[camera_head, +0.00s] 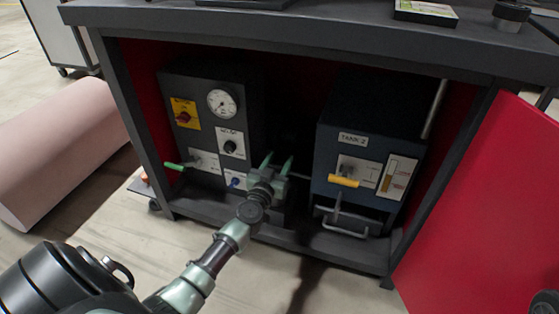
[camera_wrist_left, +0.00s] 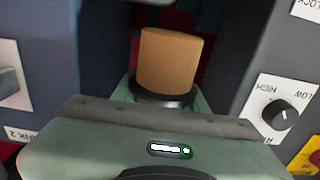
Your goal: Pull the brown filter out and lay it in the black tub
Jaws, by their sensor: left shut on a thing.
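The brown filter (camera_wrist_left: 170,60) is a short tan cylinder with a black collar at its lower end in the left wrist view. My left gripper (camera_wrist_left: 165,100) is shut on it at that collar. In the head view my left gripper (camera_head: 277,166) reaches into the cabinet, in the gap between the grey control box and the blue tank unit. The filter cannot be made out there. I cannot pick out the black tub for certain; a black edge (camera_head: 245,3) on the bench top is cut off by the picture. My right gripper is not in view.
The control box (camera_head: 211,150) with gauge and green lever stands left of the gripper. The tank unit (camera_head: 330,128) with a yellow handle (camera_head: 343,181) stands close on the right. The bench top (camera_head: 330,30) overhangs both. An open red door (camera_head: 490,200) stands at right.

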